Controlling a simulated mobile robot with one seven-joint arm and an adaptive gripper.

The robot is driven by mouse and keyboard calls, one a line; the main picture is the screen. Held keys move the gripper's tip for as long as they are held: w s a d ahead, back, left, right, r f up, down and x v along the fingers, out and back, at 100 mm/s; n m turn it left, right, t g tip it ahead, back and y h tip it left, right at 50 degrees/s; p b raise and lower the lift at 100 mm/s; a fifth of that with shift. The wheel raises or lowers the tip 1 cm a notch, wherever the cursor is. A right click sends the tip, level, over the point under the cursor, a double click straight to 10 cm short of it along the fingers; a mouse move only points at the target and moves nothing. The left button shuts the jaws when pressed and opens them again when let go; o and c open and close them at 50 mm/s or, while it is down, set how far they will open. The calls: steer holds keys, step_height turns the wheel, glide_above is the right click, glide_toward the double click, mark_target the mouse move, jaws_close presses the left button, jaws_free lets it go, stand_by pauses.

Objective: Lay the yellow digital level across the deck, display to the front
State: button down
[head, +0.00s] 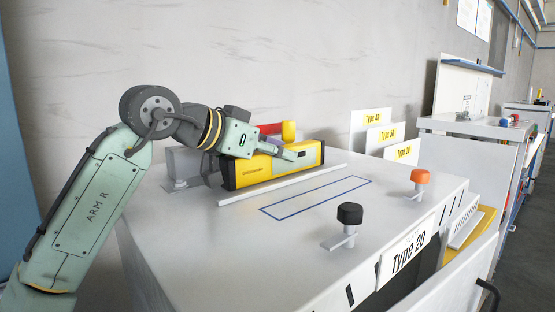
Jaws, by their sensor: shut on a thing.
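The yellow digital level (270,170) is a long yellow bar with dark end caps and a dark display patch near its right end. It lies at the back of the white deck (285,240), behind a low white strip (285,184), with its display side facing the front. My gripper (284,151) reaches in from the left and is shut on the level near its top. The far finger and the level's underside are hidden, so I cannot tell whether it is lifted. A blue rectangle outline (316,197) on the deck in front is empty.
A black knob (349,214) and an orange knob (420,177) stand on the deck's front right. Red and yellow items (288,130) show behind the level. A grey bracket (183,165) is at back left. Type signs (371,130) stand behind right.

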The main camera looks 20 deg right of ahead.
steer(key=c, duration=1.8)
jaws_free()
steer(key=shift+f, duration=0.1)
steer(key=o, duration=0.5)
steer(key=shift+r, duration=0.3)
step_height(320, 180, up, 4)
steer(key=b, duration=0.2)
glide_above(237, 173)
steer(key=a, duration=0.2)
steer(key=shift+w+d+r, duration=0.1)
steer(key=shift+w+r, duration=0.1)
steer(key=shift+w, duration=0.2)
